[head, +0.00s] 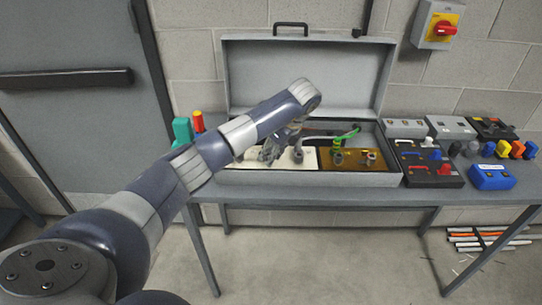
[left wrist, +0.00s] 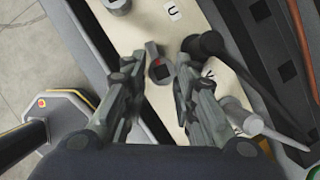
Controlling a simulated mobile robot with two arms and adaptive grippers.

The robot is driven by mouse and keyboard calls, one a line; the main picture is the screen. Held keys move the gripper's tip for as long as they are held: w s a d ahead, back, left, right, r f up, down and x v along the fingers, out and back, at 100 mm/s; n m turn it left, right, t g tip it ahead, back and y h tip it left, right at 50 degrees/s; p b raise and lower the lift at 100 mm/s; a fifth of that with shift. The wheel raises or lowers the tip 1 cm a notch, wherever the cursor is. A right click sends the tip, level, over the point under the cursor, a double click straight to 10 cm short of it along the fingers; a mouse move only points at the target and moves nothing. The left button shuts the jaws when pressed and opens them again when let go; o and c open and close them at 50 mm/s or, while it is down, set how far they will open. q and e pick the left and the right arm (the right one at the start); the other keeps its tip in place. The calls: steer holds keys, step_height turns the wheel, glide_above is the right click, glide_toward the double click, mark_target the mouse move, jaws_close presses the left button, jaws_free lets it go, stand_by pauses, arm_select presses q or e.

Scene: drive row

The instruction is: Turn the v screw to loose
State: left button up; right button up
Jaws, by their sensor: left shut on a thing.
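The white terminal board (head: 309,158) lies in the open grey case, and my left gripper (head: 272,150) reaches down over its left part. In the left wrist view the v screw (left wrist: 160,70), a grey head with a dark socket and a red mark, sits between the two fingers of my left gripper (left wrist: 158,82). The fingers are closed in on it; the exact contact is hard to see. The V label (left wrist: 208,71) is to its right. The U label (left wrist: 174,12) and another grey screw (left wrist: 118,5) are farther up. My right gripper is not in view.
A black cable lug (left wrist: 205,43) and a grey post (left wrist: 240,118) stand close by the right finger. The case lid (head: 300,75) stands open behind. A brown board (head: 350,159) with a green cable is to the right. Several switch boxes (head: 432,170) fill the table's right side.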

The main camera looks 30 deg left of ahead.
arm_select(q)
steer(key=shift+w+r+n, duration=0.15)
steer(key=shift+r+n, duration=0.05)
steer(key=shift+n, duration=0.1)
stand_by(0.4)
steer(key=o, duration=1)
steer(key=shift+f, duration=0.1)
steer(key=v, duration=1.2)
steer(key=shift+w+d, duration=0.1)
